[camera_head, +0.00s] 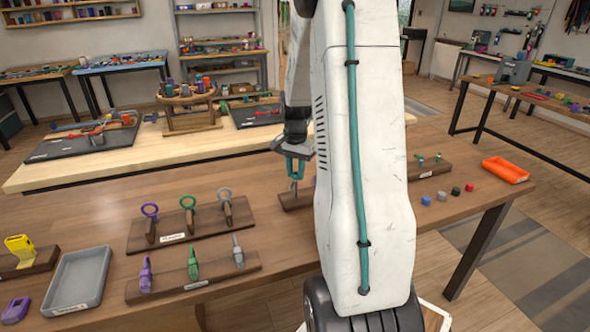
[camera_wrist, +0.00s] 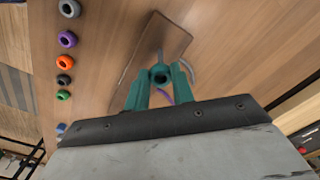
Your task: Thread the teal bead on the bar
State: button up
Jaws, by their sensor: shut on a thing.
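In the wrist view the teal bead (camera_wrist: 159,74) sits between the two teal fingers of my gripper (camera_wrist: 160,83), with its dark hole facing the camera. My gripper is shut on it. A thin grey bar (camera_wrist: 160,53) shows just beyond the bead, over a brown wooden base (camera_wrist: 150,50). I cannot tell whether the bar enters the bead. In the head view my gripper (camera_head: 295,168) points down above the wooden base (camera_head: 297,199), partly hidden by my white arm. The bead is not clearly visible there.
A column of loose rings, including a purple one (camera_wrist: 67,39) and an orange one (camera_wrist: 64,62), lies left of the base in the wrist view. In the head view, racks with rings (camera_head: 190,226), a grey tray (camera_head: 78,282) and an orange tray (camera_head: 505,170) stand on the table.

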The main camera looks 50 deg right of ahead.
jog(key=shift+f, duration=0.8)
dwell(0.4)
jog(key=o, duration=1.4)
jog(key=shift+r, duration=0.1)
jog(key=shift+r, duration=2.9)
